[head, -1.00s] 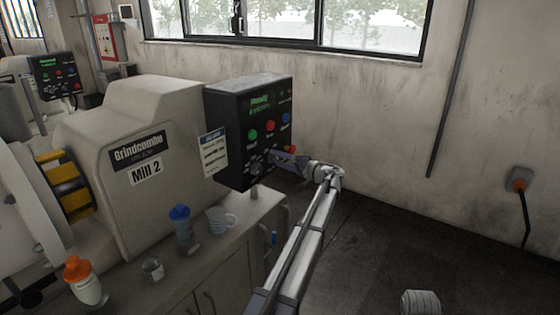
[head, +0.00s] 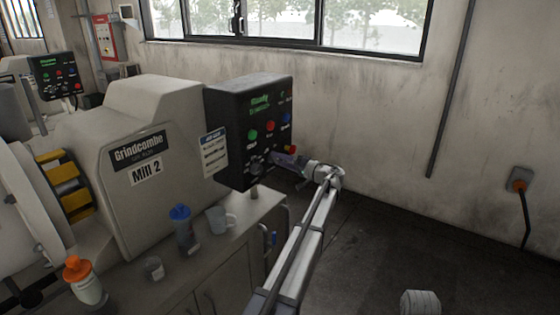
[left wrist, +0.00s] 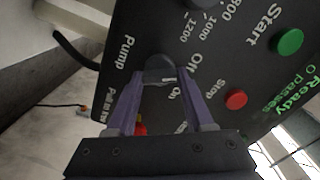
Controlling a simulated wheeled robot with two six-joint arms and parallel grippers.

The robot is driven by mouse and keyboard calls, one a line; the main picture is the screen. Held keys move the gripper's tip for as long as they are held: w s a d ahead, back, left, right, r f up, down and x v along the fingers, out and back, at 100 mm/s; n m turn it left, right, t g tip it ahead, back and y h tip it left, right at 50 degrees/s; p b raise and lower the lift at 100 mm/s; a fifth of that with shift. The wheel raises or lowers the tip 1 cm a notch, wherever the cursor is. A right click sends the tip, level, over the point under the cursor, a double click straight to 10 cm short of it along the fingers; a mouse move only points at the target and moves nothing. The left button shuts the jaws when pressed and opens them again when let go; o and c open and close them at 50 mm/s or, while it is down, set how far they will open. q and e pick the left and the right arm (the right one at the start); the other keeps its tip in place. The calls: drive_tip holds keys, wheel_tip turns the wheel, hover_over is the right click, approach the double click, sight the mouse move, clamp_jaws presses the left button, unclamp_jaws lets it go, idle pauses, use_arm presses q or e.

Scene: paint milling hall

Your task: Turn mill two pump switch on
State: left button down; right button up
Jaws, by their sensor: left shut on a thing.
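The mill 2 control box (head: 228,165) is black and stands at the right end of the mill, with green, red and blue buttons and a lit green "Ready" display. In the left wrist view, the dark round pump switch (left wrist: 160,69) sits between the "Pump" label and an "On" mark. My left gripper (left wrist: 159,82) has its two purple fingers shut on this switch, one on each side. In the head view my left gripper (head: 274,157) is at the lower part of the panel and hides the switch. I cannot tell the switch's pointing direction. My right gripper is not in view.
A red emergency knob (head: 291,149) is close beside my left gripper. The Mill 2 housing (head: 160,205) is left of the box. A blue-capped bottle (head: 182,230), a mug (head: 220,219) and an orange-capped bottle (head: 86,284) stand on the ledge. The floor at right looks mostly open.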

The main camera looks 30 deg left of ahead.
use_arm(q)
drive_tip(key=shift+m, duration=0.3)
drive_tip(key=m, duration=1.1)
drive_tip(key=shift+f, duration=0.15)
drive_tip(key=shift+m, duration=0.3)
idle(0.3)
drive_tip(key=shift+c, duration=1.4)
unclamp_jaws()
drive_tip(key=d, duration=0.7)
drive_tip(key=shift+s+d, duration=0.3)
drive_tip(key=shift+d, duration=0.1)
